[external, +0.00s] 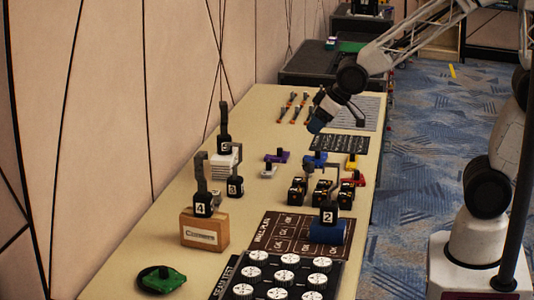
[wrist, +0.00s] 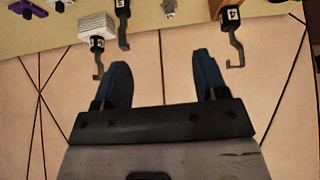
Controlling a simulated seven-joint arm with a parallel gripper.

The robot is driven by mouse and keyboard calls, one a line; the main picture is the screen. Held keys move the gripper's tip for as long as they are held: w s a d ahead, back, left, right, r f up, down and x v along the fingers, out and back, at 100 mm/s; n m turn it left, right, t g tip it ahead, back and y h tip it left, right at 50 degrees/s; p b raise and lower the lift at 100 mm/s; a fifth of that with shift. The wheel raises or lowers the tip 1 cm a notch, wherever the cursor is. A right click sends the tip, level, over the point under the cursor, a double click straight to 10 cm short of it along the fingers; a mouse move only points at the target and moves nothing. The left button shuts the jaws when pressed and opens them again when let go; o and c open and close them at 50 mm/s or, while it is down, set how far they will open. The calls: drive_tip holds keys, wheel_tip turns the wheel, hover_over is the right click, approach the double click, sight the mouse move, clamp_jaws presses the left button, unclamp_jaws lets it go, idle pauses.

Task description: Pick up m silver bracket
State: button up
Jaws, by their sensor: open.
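Several upright grey hooked brackets with black numbered bases stand on the table. One marked 4 (external: 202,204) is on a wooden box, one (external: 224,143) on a white stack, one (external: 235,186) beside it, and one marked 2 (external: 328,213) on a blue cylinder. I cannot read an "m" on any, so I cannot tell which is the m silver bracket. My gripper (external: 316,122) is raised over the table's far part, apart from the brackets. In the wrist view my gripper (wrist: 160,65) is open and empty, with three brackets (wrist: 235,48) near the top.
Black-and-gold blocks (external: 297,191) sit at middle right. A tray of white-topped knobs (external: 288,262) is in front. A panelled wall (external: 110,100) borders the left.

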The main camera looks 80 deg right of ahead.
drive_tip(key=w+f+t, duration=0.3)
drive_tip(key=w+f, duration=0.8)
drive_tip(key=w, duration=0.4)
drive_tip(key=t+y, duration=0.1)
drive_tip(key=t, duration=0.3)
approach(219, 192)
drive_tip(key=x, duration=0.3)
drive_tip(key=shift+w+f+n, duration=0.15)
drive_tip(key=shift+n, duration=0.25)
drive_tip(key=shift+w, duration=0.1)
drive_tip(key=shift+x, duration=1.2)
drive_tip(key=shift+w, duration=0.1)
drive_tip(key=shift+x, duration=2.55)
drive_tip(key=shift+a, duration=0.2)
